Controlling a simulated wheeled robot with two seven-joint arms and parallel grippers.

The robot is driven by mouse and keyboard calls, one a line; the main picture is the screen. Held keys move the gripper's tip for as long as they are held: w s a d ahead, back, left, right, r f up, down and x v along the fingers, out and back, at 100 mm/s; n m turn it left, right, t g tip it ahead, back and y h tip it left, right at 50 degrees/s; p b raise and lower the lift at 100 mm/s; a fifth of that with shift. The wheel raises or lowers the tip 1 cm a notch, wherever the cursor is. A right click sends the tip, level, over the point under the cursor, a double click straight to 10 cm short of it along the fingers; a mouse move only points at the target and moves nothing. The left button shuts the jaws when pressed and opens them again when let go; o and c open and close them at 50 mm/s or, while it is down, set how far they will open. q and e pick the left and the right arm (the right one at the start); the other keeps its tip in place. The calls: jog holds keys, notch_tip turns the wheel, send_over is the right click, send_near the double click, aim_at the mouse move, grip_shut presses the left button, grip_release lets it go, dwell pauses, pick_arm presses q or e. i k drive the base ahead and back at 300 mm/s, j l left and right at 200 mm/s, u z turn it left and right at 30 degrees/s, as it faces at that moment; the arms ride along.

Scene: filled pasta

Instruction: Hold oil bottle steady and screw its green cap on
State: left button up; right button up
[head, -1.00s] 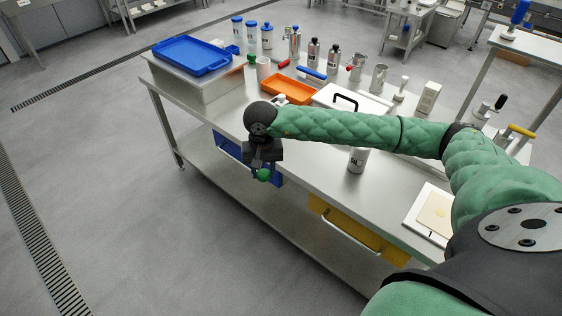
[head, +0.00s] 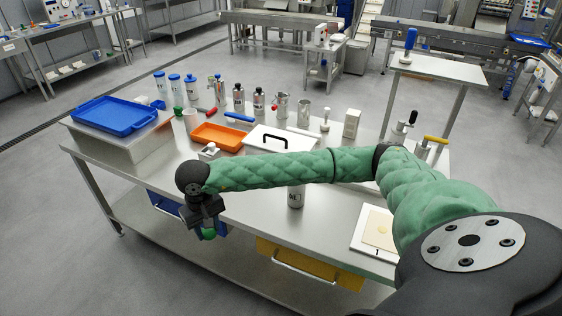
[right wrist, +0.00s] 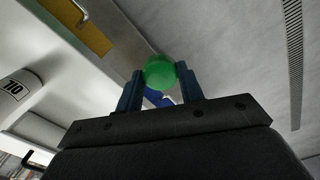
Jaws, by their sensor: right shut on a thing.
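My right gripper (head: 207,222) points down past the table's front edge, in front of the blue drawer. It is shut on the round green cap (head: 208,233). In the right wrist view the cap (right wrist: 159,72) sits between the two fingertips. The oil bottle (head: 295,197) stands upright on the table, to the right of the gripper and apart from it. My right forearm hides the bottle's top. Its "OIL" label (right wrist: 14,87) shows at the left of the right wrist view. My left gripper is not in view.
A yellow drawer (head: 310,266) is below the front edge. A white board with a tan sheet (head: 380,213) lies at right.

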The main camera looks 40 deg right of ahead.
aim_at(296, 195)
jog(key=k+l+z, duration=0.15)
jog(key=l+z, duration=0.2)
jog(key=z, duration=0.15)
jog(key=k+l+z, duration=0.15)
jog(key=l+z, duration=0.3)
